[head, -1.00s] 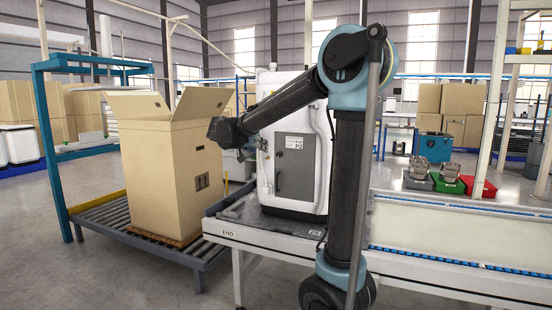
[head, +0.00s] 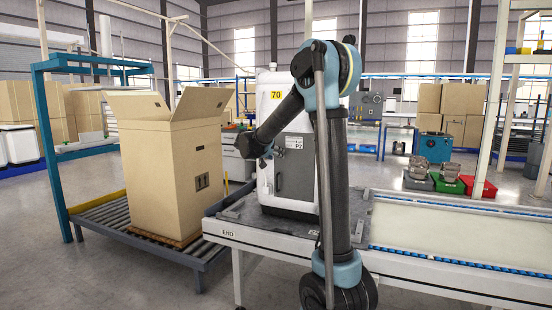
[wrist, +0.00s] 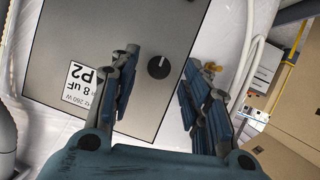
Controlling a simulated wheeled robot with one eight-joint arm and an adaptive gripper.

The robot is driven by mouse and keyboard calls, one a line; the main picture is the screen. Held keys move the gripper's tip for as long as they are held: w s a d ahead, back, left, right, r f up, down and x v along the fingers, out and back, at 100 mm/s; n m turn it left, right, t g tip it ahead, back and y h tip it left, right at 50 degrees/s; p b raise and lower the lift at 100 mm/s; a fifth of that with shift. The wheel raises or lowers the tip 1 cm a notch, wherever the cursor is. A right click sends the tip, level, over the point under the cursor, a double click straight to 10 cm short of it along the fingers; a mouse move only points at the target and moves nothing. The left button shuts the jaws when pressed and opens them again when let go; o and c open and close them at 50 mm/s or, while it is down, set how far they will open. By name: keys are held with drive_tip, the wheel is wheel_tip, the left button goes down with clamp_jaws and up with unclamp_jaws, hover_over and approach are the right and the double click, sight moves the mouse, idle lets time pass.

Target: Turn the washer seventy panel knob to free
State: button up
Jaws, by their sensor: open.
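The washer (head: 276,90) is a white cabinet with a yellow "70" label, standing on the end of the conveyor table. Its grey front panel (head: 294,172) is partly hidden behind my arm. In the wrist view the panel (wrist: 100,35) carries a round black knob (wrist: 158,67) with a white pointer mark, beside a white "P2" label (wrist: 88,82). My gripper (wrist: 160,82) is open, its two blue-grey fingers apart, with the knob showing between and slightly beyond the fingertips. I cannot tell any contact with the knob. In the head view my gripper (head: 268,152) is small, at the panel's upper left.
An open cardboard box (head: 165,175) stands on a roller conveyor (head: 100,212) to the left. The conveyor table (head: 455,235) runs right, with blue edges. White hoses (wrist: 248,55) run beside the panel. Red, green and grey bins (head: 478,189) stand behind.

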drive_tip(key=shift+x, duration=0.95)
clamp_jaws()
